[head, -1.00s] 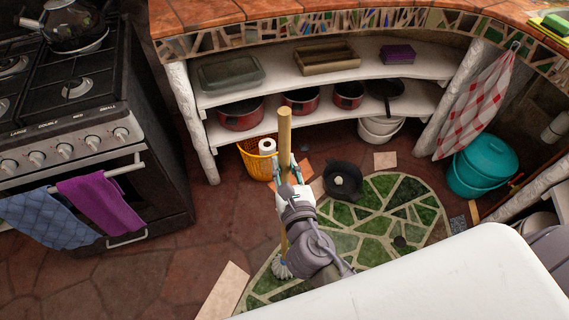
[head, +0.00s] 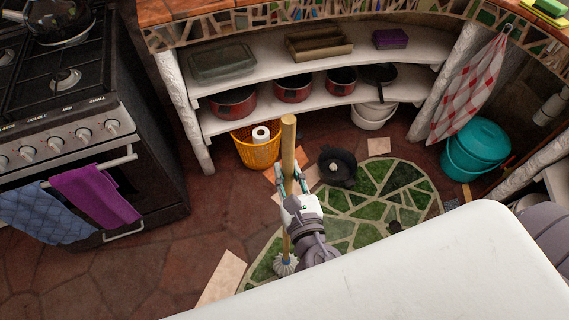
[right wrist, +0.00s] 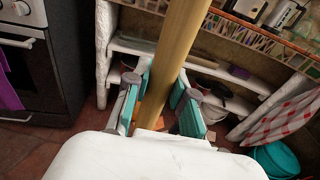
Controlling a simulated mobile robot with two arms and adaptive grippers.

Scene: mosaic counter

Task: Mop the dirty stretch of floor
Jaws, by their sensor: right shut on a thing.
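The mop has a pale wooden handle (head: 288,140) and a grey stringy head (head: 286,264). It stands nearly upright. My right gripper (head: 290,182) is shut around the handle below its top end. In the right wrist view, its teal-padded fingers (right wrist: 160,104) flank the handle (right wrist: 175,62). The mop head is low at the left edge of the green mosaic floor patch (head: 352,233); I cannot tell how firmly it touches. Which stretch is dirty is not clear; a small dark spot (head: 395,227) shows on the mosaic. My left gripper is out of view.
An orange basket (head: 258,150) and teal bucket (head: 477,150) stand near the curved shelves (head: 320,102). A stove (head: 130,150) is at left. Loose tiles (head: 222,278) lie about. Red-brown floor (head: 160,265) is open at left.

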